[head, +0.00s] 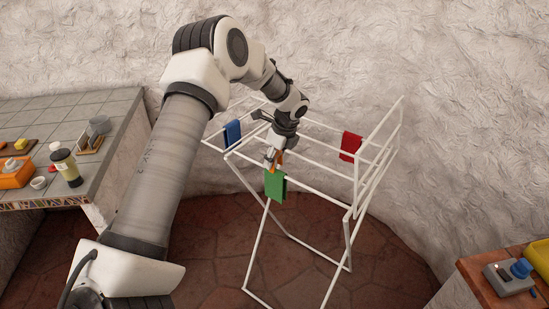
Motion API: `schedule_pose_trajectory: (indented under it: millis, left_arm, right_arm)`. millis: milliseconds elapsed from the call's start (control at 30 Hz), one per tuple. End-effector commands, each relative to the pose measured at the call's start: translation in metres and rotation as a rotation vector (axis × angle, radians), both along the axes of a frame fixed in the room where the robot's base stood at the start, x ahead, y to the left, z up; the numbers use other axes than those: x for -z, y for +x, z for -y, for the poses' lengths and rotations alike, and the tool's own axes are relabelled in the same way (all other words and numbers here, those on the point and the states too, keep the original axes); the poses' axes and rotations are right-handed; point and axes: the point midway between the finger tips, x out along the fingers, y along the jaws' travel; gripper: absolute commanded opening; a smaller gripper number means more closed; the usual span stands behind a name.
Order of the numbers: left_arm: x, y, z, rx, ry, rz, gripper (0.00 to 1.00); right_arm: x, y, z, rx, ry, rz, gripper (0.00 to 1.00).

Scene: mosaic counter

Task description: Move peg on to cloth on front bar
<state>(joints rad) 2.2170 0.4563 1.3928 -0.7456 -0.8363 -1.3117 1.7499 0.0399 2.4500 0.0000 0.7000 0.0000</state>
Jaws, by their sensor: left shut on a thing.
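A white drying rack (318,191) stands on the floor in the middle. A green cloth (275,187) hangs on its front bar. My left gripper (273,162) is just above the green cloth, pointing down, shut on a small orange peg (280,158). The peg is partly hidden by the fingers, and I cannot tell whether it touches the cloth or bar. A blue cloth (232,133) hangs on the rack's left side and a red cloth (350,146) on its right. My right gripper is not in view.
A tiled counter (110,109) at the left holds an orange container (15,178), a dark bottle (66,168) and other small items. At the lower right, a wooden surface (474,271) bears a grey device with a blue knob (521,268). A rough pale wall stands behind the rack.

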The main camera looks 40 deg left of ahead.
Motion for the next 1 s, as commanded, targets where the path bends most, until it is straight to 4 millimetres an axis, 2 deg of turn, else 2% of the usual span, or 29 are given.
schedule_pose_trajectory:
  millis: [33, 333, 667, 967, 1000]
  left_arm:
    - [0.008, 0.000, 0.000, 0.000, 0.000, 0.000, 0.28]
    - [0.028, 0.000, 0.000, 0.000, 0.000, 0.000, 0.28]
    - [0.047, 0.000, 0.000, 0.000, 0.000, -0.001, 0.28]
    - [0.049, 0.000, 0.000, 0.000, 0.000, 0.000, 0.28]
    - [0.049, 0.000, 0.000, 0.000, 0.000, 0.000, 0.60]
  right_arm:
    - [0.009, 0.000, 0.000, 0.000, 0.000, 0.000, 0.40]
    - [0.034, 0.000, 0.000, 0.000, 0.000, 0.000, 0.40]
    - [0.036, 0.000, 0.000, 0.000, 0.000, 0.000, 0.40]
    - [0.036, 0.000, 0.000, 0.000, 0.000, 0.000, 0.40]
    - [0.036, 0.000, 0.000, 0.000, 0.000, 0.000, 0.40]
